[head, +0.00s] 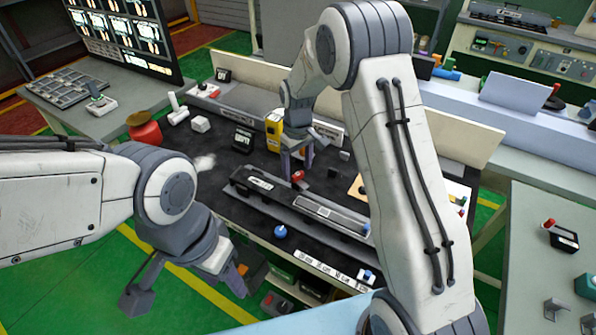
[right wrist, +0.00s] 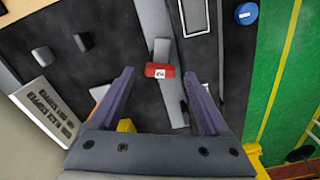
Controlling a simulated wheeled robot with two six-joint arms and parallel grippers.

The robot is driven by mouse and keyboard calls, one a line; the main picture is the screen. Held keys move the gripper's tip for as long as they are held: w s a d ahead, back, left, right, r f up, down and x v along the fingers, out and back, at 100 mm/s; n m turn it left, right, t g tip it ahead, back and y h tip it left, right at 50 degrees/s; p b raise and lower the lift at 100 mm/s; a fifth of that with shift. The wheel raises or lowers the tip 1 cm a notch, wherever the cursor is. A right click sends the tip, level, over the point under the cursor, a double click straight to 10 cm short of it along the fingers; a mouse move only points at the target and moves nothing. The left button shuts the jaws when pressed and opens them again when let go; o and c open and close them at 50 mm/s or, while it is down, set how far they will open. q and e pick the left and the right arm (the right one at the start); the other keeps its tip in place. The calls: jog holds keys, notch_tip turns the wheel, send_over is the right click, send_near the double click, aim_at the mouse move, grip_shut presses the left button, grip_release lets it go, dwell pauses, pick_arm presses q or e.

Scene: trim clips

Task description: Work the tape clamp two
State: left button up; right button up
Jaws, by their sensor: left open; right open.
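A red clamp lever marked "2" (right wrist: 160,71) sits on a grey rail in the right wrist view, between and beyond my fingertips. It also shows as a small red piece (head: 298,176) on the long grey fixture (head: 318,212) in the head view. My right gripper (head: 297,162) points down over the far side of this fixture; its purple-grey fingers are open, one each side of the lever, with nothing held. Whether they touch it, I cannot tell. My left gripper (head: 188,290) is open and empty off the bench's front left, over the green floor.
A yellow device (head: 273,130) stands just behind the right gripper. A blue knob (head: 280,231) is in front of the fixture. A red pot (head: 145,130) stands at the left.

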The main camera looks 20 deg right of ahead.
aim_at(297, 174)
notch_tip(297, 174, up, 9)
jog(key=b, duration=0.1)
jog(key=shift+f, duration=0.1)
dwell(0.4)
jog(key=s+a+r+n, duration=0.1)
jog(key=s+a+r, duration=0.1)
jog(key=s+a, duration=0.45)
jog(key=s+a+r, duration=0.2)
jog(key=s+a, duration=0.2)
jog(key=s, duration=0.6)
jog(key=s+f+n+y, duration=0.1)
jog(key=s, duration=1.5)
jog(key=shift+f, duration=0.25)
